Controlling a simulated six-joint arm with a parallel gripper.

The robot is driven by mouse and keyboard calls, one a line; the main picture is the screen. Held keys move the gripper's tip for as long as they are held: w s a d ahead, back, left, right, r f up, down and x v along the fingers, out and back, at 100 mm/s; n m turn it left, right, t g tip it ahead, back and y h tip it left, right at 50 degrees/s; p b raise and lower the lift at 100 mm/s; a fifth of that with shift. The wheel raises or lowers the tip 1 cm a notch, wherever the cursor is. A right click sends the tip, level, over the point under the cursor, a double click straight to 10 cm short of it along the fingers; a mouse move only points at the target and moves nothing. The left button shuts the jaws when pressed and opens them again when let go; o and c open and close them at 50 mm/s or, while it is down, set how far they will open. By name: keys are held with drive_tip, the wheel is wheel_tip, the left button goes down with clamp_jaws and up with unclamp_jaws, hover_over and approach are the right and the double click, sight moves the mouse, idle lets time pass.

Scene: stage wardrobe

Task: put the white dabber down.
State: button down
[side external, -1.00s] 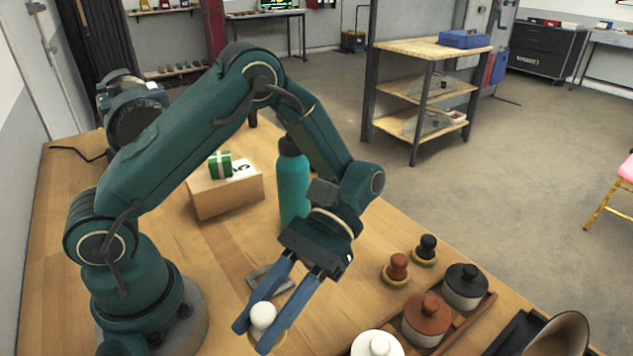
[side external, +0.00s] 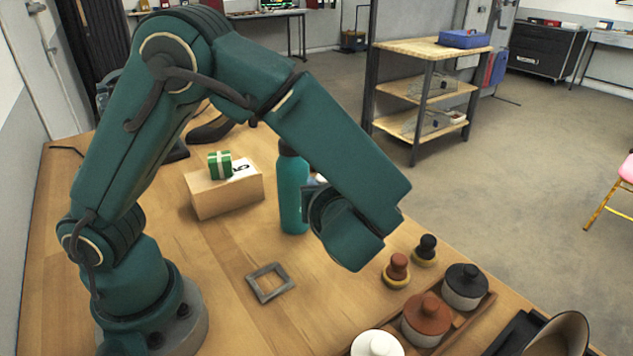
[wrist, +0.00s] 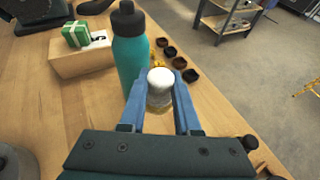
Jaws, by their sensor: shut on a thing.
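The white dabber (wrist: 160,78) has a round white top and a yellowish lower part. My gripper (wrist: 160,88) is shut on it, with one blue finger on each side. In the wrist view the dabber is held just right of the teal bottle (wrist: 129,55). In the side view my arm hides the gripper and the white dabber. A brown dabber (side external: 397,268) and a black dabber (side external: 427,247) stand on the table, each with a yellow base. A grey square frame (side external: 269,283) lies empty on the table.
The teal bottle also shows in the side view (side external: 291,195). A cardboard box (side external: 222,194) with a green parcel (side external: 220,165) stands left of it. Several small dark cups (wrist: 170,51) lie beyond the dabber. Lidded jars (side external: 426,315) stand at the front right. The table around the frame is clear.

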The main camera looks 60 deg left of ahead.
drive_tip(key=w+d+r+m+t+h, duration=0.2)
drive_tip(key=w+d+r+m+t, duration=0.1)
drive_tip(key=w, duration=0.1)
drive_tip(key=f, duration=1.4)
drive_tip(key=shift+a+f, duration=0.25)
drive_tip(key=shift+f, duration=0.1)
drive_tip(key=c, duration=0.6)
unclamp_jaws()
